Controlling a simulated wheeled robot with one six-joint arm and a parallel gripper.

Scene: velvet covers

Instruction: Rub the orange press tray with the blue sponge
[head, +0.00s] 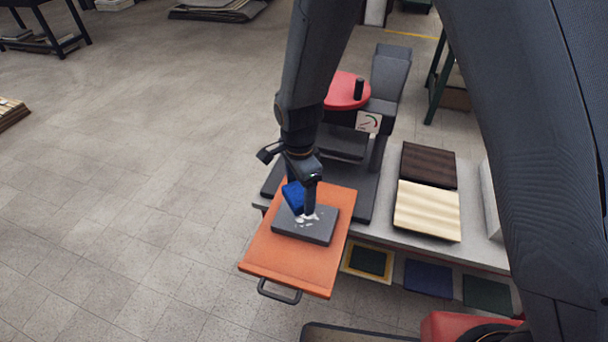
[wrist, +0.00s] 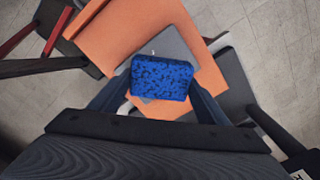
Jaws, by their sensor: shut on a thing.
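The orange press tray (head: 270,252) sticks out from the press toward the front, with a dark handle at its near edge. A dark grey slab (head: 290,225) with whitish marks lies on it. My gripper (head: 307,208) is over the slab and shut on the blue sponge (head: 293,195). In the wrist view the speckled sponge (wrist: 162,77) sits between the fingers, with the orange tray (wrist: 110,32) and part of the grey slab (wrist: 175,45) behind it. I cannot tell whether the sponge touches the slab or the tray.
The press with a red round top (head: 345,88) stands behind the tray. Right of it, a grey table (head: 380,236) holds a dark brown board (head: 428,164) and a pale striped board (head: 427,210). Several coloured panels lie below the table's front edge.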

